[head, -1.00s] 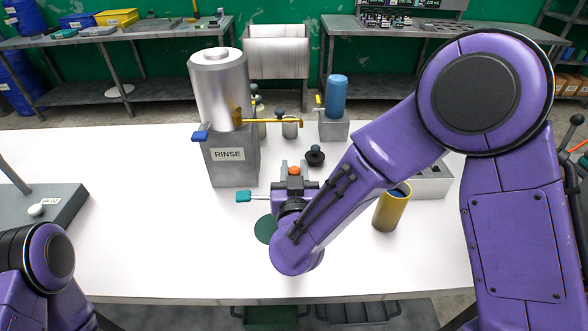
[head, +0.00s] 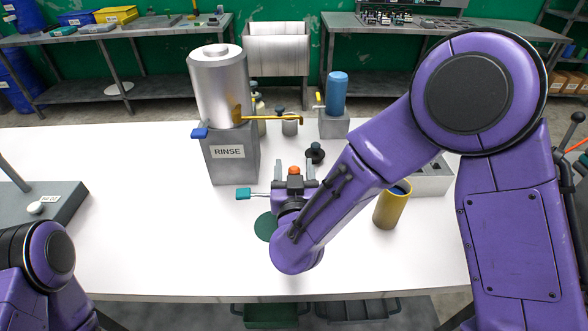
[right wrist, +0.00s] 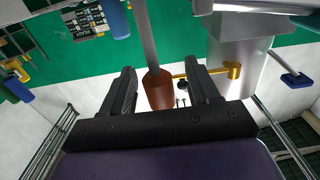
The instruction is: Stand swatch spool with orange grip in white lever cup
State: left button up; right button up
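The swatch spool's orange grip (head: 294,171) shows between the fingers of my right gripper (head: 294,168) in the head view. In the right wrist view the grip (right wrist: 157,90) looks brown-red, with a grey rod running from it to the picture's top edge. My right gripper's fingers (right wrist: 163,88) are spread either side of the grip, with gaps showing. The spool's lower end is hidden. A teal lever (head: 243,193) sticks out left of my right gripper; what it belongs to is hidden. I cannot pick out a white lever cup. My left gripper is out of view.
The RINSE tank (head: 228,152) with blue and yellow levers stands behind left. A yellow cup (head: 392,206) stands right of my forearm. A dark knob (head: 315,154) and a grey box with a blue cylinder (head: 336,94) are behind. The white table (head: 150,235) is clear at front left.

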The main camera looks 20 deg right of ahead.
jog(key=b+v, duration=0.2)
jog(key=v, duration=0.8)
jog(key=shift+s, duration=0.25)
